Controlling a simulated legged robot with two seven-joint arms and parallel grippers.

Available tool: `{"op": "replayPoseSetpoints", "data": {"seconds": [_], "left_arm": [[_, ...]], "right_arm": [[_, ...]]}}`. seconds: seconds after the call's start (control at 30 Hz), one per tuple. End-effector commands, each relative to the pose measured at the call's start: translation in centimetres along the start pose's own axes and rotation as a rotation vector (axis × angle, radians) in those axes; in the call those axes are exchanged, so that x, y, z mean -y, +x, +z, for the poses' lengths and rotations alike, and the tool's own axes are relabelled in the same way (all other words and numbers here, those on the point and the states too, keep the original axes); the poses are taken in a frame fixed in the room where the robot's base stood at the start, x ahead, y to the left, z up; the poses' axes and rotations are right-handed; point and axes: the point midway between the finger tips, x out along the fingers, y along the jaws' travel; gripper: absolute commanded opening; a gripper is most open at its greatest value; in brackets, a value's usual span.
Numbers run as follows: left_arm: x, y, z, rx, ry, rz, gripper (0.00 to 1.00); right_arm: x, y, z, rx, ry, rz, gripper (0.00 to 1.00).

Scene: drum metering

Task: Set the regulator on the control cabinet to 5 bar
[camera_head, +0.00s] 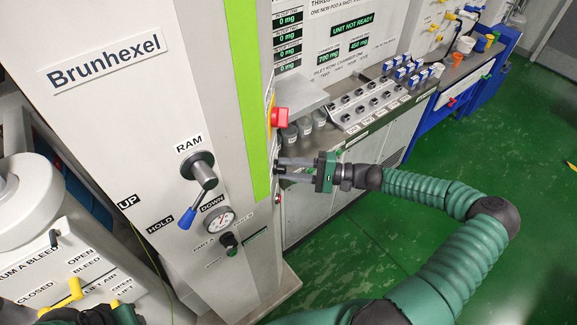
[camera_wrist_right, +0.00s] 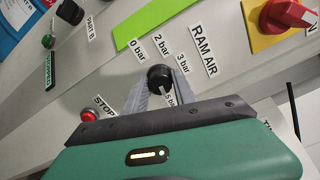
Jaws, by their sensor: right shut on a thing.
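The control cabinet (camera_head: 195,60) is a tall grey housing with a green stripe. Its regulator is a black round knob (camera_wrist_right: 159,77) under the RAM AIR label (camera_wrist_right: 204,50). Labels 0 bar, 2 bar and 3 bar sit around it; a 5 bar label (camera_wrist_right: 170,98) is partly covered by my gripper. My right gripper (camera_wrist_right: 153,92) is shut on the knob, one finger on each side. The knob's exact setting is hard to read. In the head view my right gripper (camera_head: 284,170) reaches the cabinet's side face. A dark green part of my left gripper (camera_head: 95,316) shows at the bottom left, its jaws unclear.
A red stop button (camera_wrist_right: 89,115) and a red rotary switch on yellow (camera_wrist_right: 288,14) flank the regulator. The cabinet front has a RAM lever (camera_head: 203,172) and a gauge (camera_head: 219,220). A bench with switches (camera_head: 372,100) stands beyond. Green floor (camera_head: 420,225) lies open at right.

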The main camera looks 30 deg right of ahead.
Motion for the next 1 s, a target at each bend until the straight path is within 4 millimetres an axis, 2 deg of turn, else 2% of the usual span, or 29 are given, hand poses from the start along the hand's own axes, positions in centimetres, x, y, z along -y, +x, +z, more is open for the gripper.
{"op": "replayPoseSetpoints", "data": {"seconds": [0.67,0.7,0.83,1.0], "left_arm": [[0.00,-0.35,-0.08,0.000,0.000,0.000,0.36],[0.00,-0.35,-0.08,0.000,0.000,0.000,0.36],[0.00,-0.36,-0.08,0.000,0.000,0.000,0.36],[0.00,-0.36,-0.09,0.000,0.000,0.000,0.36]], "right_arm": [[-0.09,-0.12,-0.25,-0.008,0.065,0.002,0.00],[-0.10,-0.12,-0.25,-0.008,0.065,0.002,0.36],[-0.09,-0.08,-0.17,-0.005,0.064,0.002,0.53],[-0.07,-0.04,-0.08,-0.003,0.064,0.001,0.53]]}}
